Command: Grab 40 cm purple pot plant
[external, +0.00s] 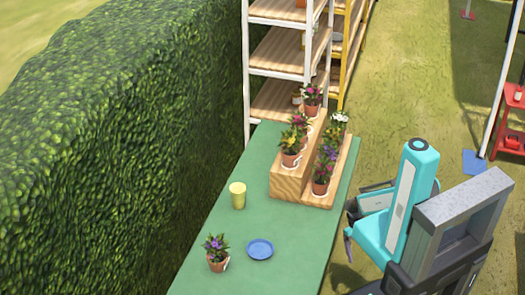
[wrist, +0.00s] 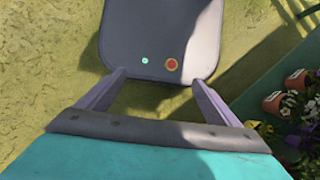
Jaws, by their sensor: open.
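A potted plant with purple flowers (external: 217,243) in a terracotta pot stands at the near left of the green table in the external view. Another purple-flowered plant (external: 330,155) stands among other plants on the wooden stepped stand. Their heights cannot be read. My gripper (wrist: 159,79) is open and empty in the wrist view, its two fingers pointing down past my own base toward the grass. In the external view my arm is folded beside the table's right edge, apart from all the plants. Purple flowers (wrist: 291,152) also show at the wrist view's right edge.
The green table (external: 222,213) also bears a yellow cup (external: 237,195) and a blue plate (external: 260,249). The wooden stand (external: 290,187) holds several plants with pink, yellow and white flowers. A hedge (external: 100,150) lines the left; white-framed shelves (external: 277,52) stand behind.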

